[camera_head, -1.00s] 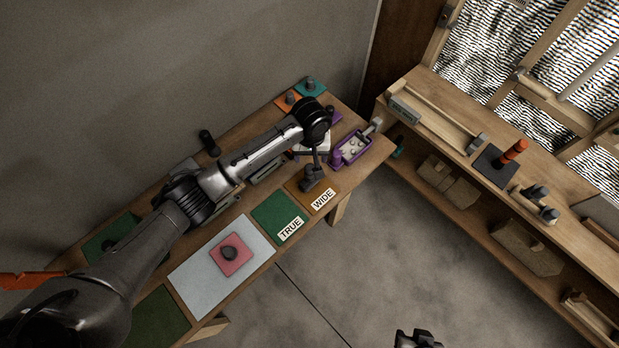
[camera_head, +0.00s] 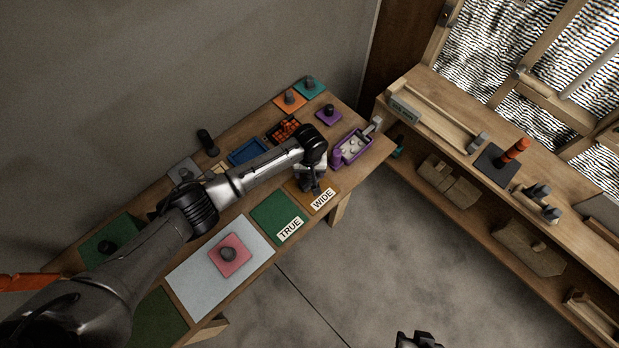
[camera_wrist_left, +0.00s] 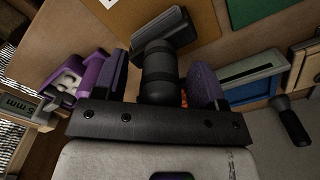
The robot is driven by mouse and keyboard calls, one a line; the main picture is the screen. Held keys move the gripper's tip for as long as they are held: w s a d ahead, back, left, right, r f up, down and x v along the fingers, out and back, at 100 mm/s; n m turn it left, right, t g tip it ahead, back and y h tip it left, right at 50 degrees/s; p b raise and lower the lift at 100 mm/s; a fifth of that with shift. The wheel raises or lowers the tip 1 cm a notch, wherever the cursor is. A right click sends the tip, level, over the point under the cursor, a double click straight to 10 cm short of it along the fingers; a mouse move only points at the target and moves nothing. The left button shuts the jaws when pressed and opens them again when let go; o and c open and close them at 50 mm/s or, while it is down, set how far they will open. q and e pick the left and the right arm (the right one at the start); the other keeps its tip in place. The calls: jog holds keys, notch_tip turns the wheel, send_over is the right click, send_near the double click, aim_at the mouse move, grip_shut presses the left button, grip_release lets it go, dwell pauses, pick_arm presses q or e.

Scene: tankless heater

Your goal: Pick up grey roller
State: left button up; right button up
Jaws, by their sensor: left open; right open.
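A dark grey roller-like piece (camera_head: 312,188) is on the orange-brown mat (camera_head: 323,200) beside the WIDE label, partly hidden by my left arm. In the left wrist view its dark rounded cylinder (camera_wrist_left: 160,75) shows between the two fingers, with a grey block-like part (camera_wrist_left: 166,30) beyond. My left gripper (camera_wrist_left: 158,85) is open, its purple-padded fingers on either side of the cylinder; I cannot tell whether they touch it. In the head view this gripper (camera_head: 313,180) is over the mat. My right gripper (camera_head: 418,341) is open at the bottom edge, away from the table.
The purple tray (camera_head: 364,153) with pale pieces is right of my left gripper. A blue tray (camera_head: 248,152), an orange-filled tray (camera_head: 284,130) and several coloured mats lie behind. The TRUE mat (camera_head: 270,212) is bare.

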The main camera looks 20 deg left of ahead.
pick_arm(q)
jog(key=shift+f, duration=0.15)
jog(key=shift+c, duration=0.4)
jog(key=c, duration=1)
jog(key=shift+r, duration=0.65)
notch_tip(320, 180, up, 3)
jog(key=shift+f+p, duration=0.1)
jog(key=shift+p, duration=0.25)
jog(key=s+d+r, duration=0.1)
jog(key=d+r, duration=0.1)
jog(key=d, duration=0.1)
jog(key=s+d+r, duration=0.1)
jog(key=d+r, duration=0.1)
jog(key=d, duration=0.2)
jog(key=s+d+r, duration=0.2)
jog(key=d+r, duration=0.1)
jog(key=d, duration=0.1)
jog(key=shift+p, duration=0.3)
